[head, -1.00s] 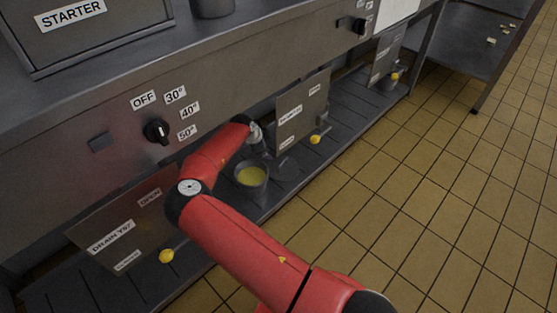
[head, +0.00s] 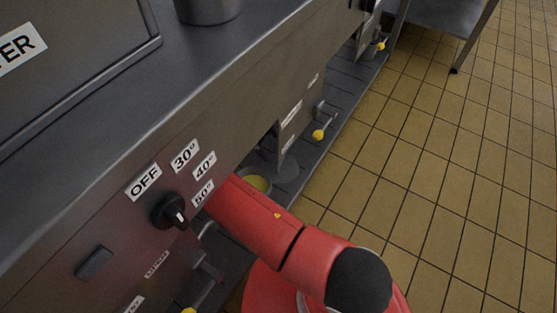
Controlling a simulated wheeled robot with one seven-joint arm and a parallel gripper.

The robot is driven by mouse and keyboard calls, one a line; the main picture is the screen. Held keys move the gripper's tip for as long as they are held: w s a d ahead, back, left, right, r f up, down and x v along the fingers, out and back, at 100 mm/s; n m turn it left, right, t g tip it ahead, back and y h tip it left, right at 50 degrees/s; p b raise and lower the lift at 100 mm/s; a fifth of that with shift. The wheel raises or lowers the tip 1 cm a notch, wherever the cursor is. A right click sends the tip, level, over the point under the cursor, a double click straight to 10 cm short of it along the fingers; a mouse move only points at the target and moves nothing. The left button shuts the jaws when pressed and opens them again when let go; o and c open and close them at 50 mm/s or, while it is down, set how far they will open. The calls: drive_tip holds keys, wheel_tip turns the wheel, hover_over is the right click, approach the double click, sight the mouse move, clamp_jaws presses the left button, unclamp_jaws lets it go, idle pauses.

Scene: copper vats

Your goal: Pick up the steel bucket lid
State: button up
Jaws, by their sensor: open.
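The steel bucket lid (head: 286,171) is a flat grey disc on the low slatted shelf, just right of and behind the bucket. The steel bucket (head: 258,183) holds yellow liquid and is partly hidden by my red arm and the counter front. My arm reaches in from the lower right, in front of the bucket, and runs under the counter. My gripper is out of sight behind the counter front and the arm, so its place relative to the lid does not show.
The counter front with a black temperature knob (head: 169,211) overhangs the shelf. Hinged panels with yellow-tipped handles (head: 318,134) stand along it. A steel pot (head: 208,8) is on the counter. The tiled floor (head: 430,160) to the right is clear.

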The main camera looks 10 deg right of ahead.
sight(283, 168)
drive_tip(key=shift+s+a+f+m+g, duration=0.1)
drive_tip(key=shift+s+f+m+g, duration=0.2)
drive_tip(key=shift+s+f+g, duration=0.1)
drive_tip(key=x, duration=0.7)
drive_tip(key=shift+s+f, duration=0.2)
drive_tip(key=shift+s, duration=0.1)
drive_tip(key=c, duration=1.1)
drive_tip(key=shift+c, duration=0.2)
drive_tip(key=shift+r, duration=0.15)
